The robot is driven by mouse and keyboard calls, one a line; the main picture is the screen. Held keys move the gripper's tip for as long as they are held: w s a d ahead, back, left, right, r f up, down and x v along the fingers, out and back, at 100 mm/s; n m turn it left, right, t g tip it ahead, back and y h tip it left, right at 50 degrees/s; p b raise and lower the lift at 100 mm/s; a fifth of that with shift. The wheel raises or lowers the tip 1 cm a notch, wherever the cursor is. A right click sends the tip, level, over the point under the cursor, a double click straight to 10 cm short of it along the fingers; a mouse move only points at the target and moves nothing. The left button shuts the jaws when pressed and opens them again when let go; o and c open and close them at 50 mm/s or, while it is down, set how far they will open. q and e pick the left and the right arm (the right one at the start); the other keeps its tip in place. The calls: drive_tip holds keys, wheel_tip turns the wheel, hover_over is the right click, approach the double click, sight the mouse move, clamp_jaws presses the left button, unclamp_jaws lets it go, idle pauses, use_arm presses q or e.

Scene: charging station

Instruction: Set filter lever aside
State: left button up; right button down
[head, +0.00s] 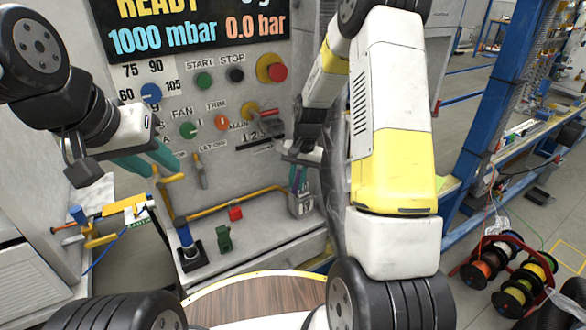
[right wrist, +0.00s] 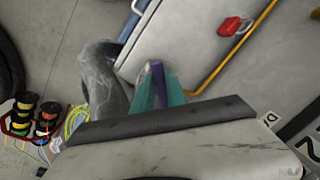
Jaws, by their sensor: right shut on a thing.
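A purple bar, which looks like the filter lever (right wrist: 156,72), is between the teal fingers of my right gripper (right wrist: 158,92) in the right wrist view. My right gripper is shut on it. In the head view the right gripper (head: 298,178) points down in front of the panel's right part, just above a grey labelled block (head: 301,205). Whether the lever touches that block I cannot tell. My left gripper (head: 158,162) has its teal fingers apart near a yellow handle (head: 172,178) on the panel's left side. It looks empty.
A yellow pipe (head: 235,203) crosses the ledge. A red block (head: 236,214), a green piece (head: 224,240) and a blue handle on a black base (head: 190,250) are there. A round wooden table (head: 260,300) is in front. Cable spools (head: 505,275) stand on the floor at right.

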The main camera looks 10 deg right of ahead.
drive_tip(key=w+a+m+t, duration=0.1)
drive_tip(key=w+a+m, duration=0.4)
drive_tip(key=m, duration=0.4)
drive_tip(key=shift+a+m+h, duration=0.2)
drive_tip(key=shift+m+h, duration=0.1)
drive_tip(key=shift+h, duration=0.1)
idle(0.4)
drive_tip(key=c, duration=1.3)
unclamp_jaws()
drive_tip(key=shift+c, duration=0.2)
